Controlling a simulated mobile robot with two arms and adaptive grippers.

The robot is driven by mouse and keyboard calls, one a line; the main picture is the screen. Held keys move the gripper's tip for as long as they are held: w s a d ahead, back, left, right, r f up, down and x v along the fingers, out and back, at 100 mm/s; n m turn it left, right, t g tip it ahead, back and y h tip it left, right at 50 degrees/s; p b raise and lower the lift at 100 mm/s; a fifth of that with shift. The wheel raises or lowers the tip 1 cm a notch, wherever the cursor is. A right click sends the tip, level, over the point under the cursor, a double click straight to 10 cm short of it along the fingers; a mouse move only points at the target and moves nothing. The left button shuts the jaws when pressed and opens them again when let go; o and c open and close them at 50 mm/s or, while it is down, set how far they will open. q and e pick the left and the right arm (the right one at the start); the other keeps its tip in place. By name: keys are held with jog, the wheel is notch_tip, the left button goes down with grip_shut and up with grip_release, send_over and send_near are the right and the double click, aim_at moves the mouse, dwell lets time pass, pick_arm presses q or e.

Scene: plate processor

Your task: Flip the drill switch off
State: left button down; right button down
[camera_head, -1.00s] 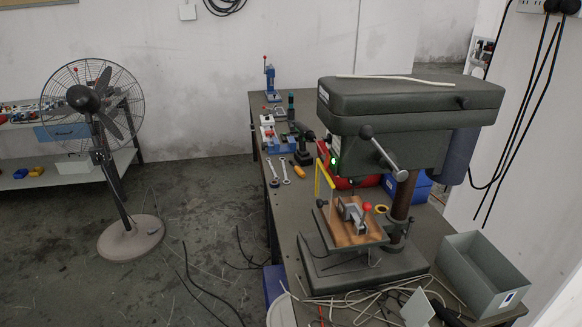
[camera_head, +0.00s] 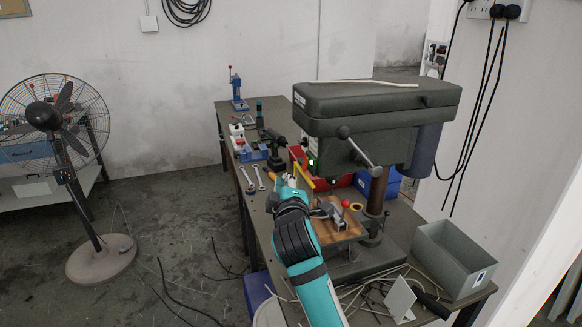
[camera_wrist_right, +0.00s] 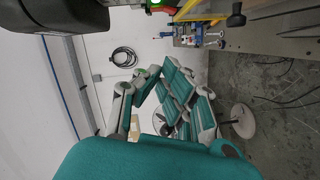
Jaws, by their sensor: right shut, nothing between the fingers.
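The drill press (camera_head: 375,115) stands on the workbench, a dark grey machine with a lever handle on its front. Its switch (camera_head: 311,163) glows green on the left face of the head, and the green light (camera_wrist_right: 155,3) also shows at the top edge of the right wrist view. My right gripper (camera_head: 291,181) is shut and empty, at the end of the teal arm, below and left of the switch and apart from it. Its fingertips are small and partly hidden by my wrist. My left gripper is not in view.
A yellow guard frame (camera_head: 303,177) stands close to my right gripper. The drill table (camera_head: 345,233) holds a vice. Tools (camera_head: 251,184) lie at the bench's left edge. A fan (camera_head: 101,258) stands on the floor.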

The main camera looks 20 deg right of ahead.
aim_at(305, 162)
jog(key=shift+r, duration=0.35)
jog(key=shift+w, duration=0.1)
jog(key=w+d+p, duration=0.1)
jog(key=w+d, duration=0.1)
jog(key=w, duration=0.1)
jog(key=w+d+f+p, duration=0.1)
jog(key=w+p, duration=0.1)
jog(key=w, duration=0.1)
jog(key=w+d+f+p, duration=0.1)
jog(key=w+d, duration=0.1)
jog(key=w, duration=0.2)
jog(key=shift+d+f, duration=0.15)
jog(key=shift+d, duration=0.2)
